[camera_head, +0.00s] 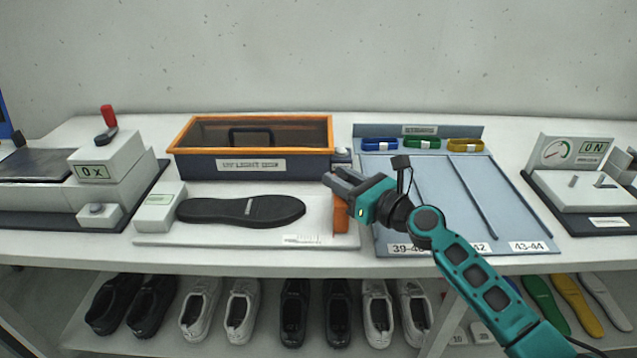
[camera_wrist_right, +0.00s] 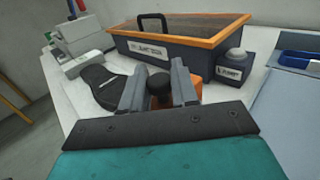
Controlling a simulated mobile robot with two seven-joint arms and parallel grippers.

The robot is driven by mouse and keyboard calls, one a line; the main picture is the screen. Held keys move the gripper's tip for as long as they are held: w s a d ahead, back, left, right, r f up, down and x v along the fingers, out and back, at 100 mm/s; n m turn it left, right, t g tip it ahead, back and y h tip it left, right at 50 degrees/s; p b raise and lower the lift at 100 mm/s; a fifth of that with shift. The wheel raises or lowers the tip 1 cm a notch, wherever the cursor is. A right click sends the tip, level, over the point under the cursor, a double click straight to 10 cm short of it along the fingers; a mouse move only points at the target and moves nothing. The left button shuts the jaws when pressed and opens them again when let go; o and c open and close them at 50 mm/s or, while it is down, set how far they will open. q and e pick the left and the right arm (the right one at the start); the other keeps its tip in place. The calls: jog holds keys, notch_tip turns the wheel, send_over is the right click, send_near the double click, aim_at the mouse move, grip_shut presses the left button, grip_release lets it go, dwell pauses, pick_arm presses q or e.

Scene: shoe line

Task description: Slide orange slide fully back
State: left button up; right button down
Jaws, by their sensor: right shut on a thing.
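The orange slide (camera_head: 341,217) stands at the right end of a white measuring board (camera_head: 230,240), partly hidden by my right gripper. My right gripper (camera_head: 336,186) is over it, its fingers on either side of the slide's black knob. The wrist view shows the knob (camera_wrist_right: 160,88) between the two fingertips and part of the orange slide (camera_wrist_right: 193,90) behind the right finger. A black sole (camera_head: 240,209) lies on the board to the left, with a gap between it and the slide. A white block with a small display (camera_head: 160,207) is at the board's left end. My left gripper is not in view.
An orange-rimmed UV light box (camera_head: 252,163) stands behind the board. A blue-grey sorting panel (camera_head: 440,205) with coloured bands lies right, under my arm. A grey machine with a red-topped lever (camera_head: 108,130) is left and a gauge unit (camera_head: 570,160) far right. Shoes fill the shelf below.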

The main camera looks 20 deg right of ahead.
jog(key=shift+s+d+f, duration=0.1)
jog(key=shift+s+d, duration=0.05)
jog(key=shift+d, duration=0.5)
jog(key=c, duration=0.9)
grip_release()
jog(key=shift+s+d, duration=0.1)
jog(key=shift+d, duration=0.05)
jog(key=v, duration=1.1)
jog(key=shift+s+b, duration=0.2)
jog(key=shift+b, duration=0.2)
jog(key=shift+s+d, duration=0.35)
jog(key=shift+s, duration=0.3)
